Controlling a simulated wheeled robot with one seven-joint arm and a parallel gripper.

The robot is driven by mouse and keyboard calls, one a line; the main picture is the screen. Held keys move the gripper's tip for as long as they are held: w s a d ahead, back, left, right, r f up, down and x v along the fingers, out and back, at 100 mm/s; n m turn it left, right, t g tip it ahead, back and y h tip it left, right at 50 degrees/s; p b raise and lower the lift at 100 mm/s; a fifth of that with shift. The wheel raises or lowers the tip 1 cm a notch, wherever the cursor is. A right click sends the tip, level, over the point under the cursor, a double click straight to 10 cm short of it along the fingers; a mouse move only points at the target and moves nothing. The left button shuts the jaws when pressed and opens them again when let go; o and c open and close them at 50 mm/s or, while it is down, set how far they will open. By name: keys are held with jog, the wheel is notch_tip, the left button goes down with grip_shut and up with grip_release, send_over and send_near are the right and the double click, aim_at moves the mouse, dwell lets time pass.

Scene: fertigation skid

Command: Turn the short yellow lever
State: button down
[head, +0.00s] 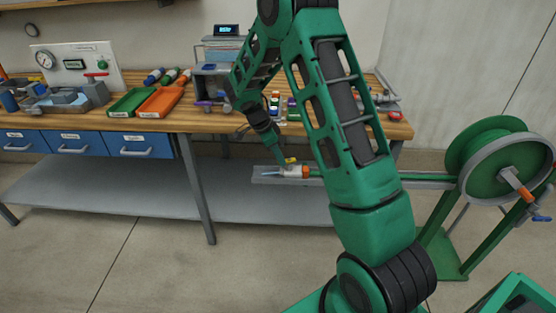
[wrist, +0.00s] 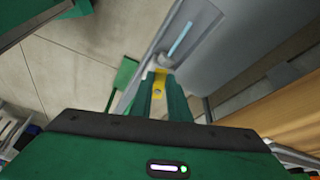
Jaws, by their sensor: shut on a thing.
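The short yellow lever (head: 291,160) sits on top of a white and orange fitting (head: 296,171) with a pale blue tip, on a grey rail in front of the bench. In the wrist view, the yellow lever (wrist: 159,83) lies between the green fingers of my gripper (wrist: 165,92). The fingers are shut on it and hide part of it. In the head view, my gripper (head: 282,156) comes down on the fitting from above, with its tips at the lever.
A green hose reel (head: 497,165) stands at the right end of the rail (head: 415,181). The wooden bench (head: 180,120) behind carries a green tray (head: 128,103), an orange tray (head: 160,103) and a gauge panel (head: 78,62). A grey shelf (head: 150,190) lies below.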

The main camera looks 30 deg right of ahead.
jog(key=shift+w+d+r+m+g+y, duration=0.15)
jog(key=shift+w+m+g, duration=0.15)
jog(key=shift+m, duration=0.45)
jog(key=shift+w+d+f+m+g+y, duration=0.15)
jog(key=shift+w+m, duration=0.15)
jog(key=shift+m, duration=0.4)
jog(key=shift+w+d+r+m+g+y, duration=0.15)
jog(key=shift+w+m+g, duration=0.15)
jog(key=shift+m, duration=0.45)
jog(key=shift+w, duration=0.1)
jog(key=c, duration=1.7)
grip_release()
jog(key=v, duration=1)
jog(key=shift+w+a+r, duration=0.1)
jog(key=shift+a+r, duration=0.1)
jog(key=shift+r, duration=0.05)
